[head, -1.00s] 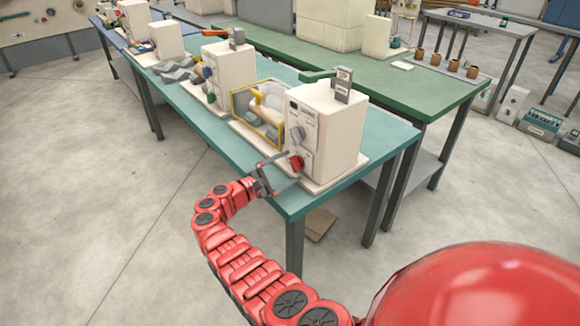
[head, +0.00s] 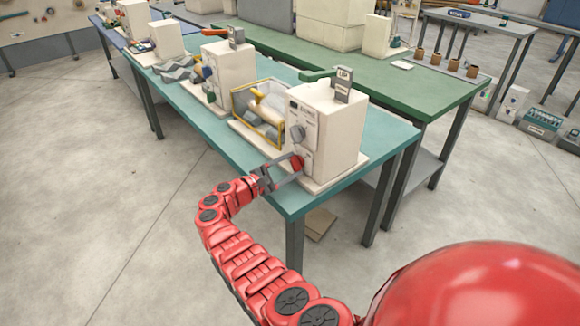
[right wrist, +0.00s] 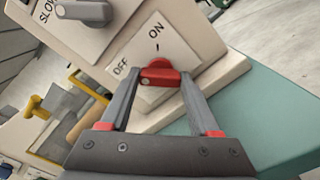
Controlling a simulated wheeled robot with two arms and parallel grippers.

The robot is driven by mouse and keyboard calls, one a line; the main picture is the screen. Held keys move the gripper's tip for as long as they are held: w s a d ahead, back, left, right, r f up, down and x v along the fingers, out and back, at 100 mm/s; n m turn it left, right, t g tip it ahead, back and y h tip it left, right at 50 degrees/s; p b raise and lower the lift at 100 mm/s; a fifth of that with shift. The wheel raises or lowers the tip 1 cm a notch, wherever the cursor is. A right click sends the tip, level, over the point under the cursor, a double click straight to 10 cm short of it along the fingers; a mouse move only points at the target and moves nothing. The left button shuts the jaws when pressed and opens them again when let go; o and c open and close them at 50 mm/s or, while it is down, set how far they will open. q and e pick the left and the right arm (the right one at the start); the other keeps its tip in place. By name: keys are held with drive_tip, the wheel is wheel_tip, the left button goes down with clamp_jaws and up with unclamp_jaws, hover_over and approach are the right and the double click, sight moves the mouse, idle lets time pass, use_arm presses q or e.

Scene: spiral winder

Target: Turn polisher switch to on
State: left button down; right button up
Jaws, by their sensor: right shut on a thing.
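The polisher is a cream box (head: 340,138) near the front corner of the teal table. Its red switch (head: 297,162) is low on the front panel. In the right wrist view the red switch (right wrist: 160,78) sits beside the printed words OFF and ON, with its bar roughly sideways in the picture. ON is above it and OFF is to its upper left. My right gripper (head: 289,170) is at the panel, with its grey fingers on both sides of the switch and shut on it. The exact switch setting is hard to tell. My left gripper is not in view.
A grey knob (right wrist: 84,12) marked SLOW sits above the switch. A yellow-framed guard (head: 258,133) stands left of the polisher. More machines stand farther along the teal table (head: 388,150). A green table (head: 425,85) is behind. The floor in front is clear.

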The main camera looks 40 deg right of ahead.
drive_tip(key=shift+f+m+b, duration=0.2)
drive_tip(key=shift+m+b, duration=0.3)
drive_tip(key=shift+b, duration=0.3)
drive_tip(key=m+b, duration=1.2)
drive_tip(key=b, duration=0.4)
drive_tip(key=shift+f+b, duration=0.2)
drive_tip(key=shift+b, duration=0.15)
drive_tip(key=shift+m+b, duration=0.9)
drive_tip(key=shift+b, duration=0.1)
drive_tip(key=shift+r+m+b, duration=0.2)
drive_tip(key=shift+m+b, duration=0.25)
drive_tip(key=shift+m, duration=0.15)
drive_tip(key=o, duration=1.4)
drive_tip(key=shift+r, duration=0.15)
drive_tip(key=shift+c, duration=0.2)
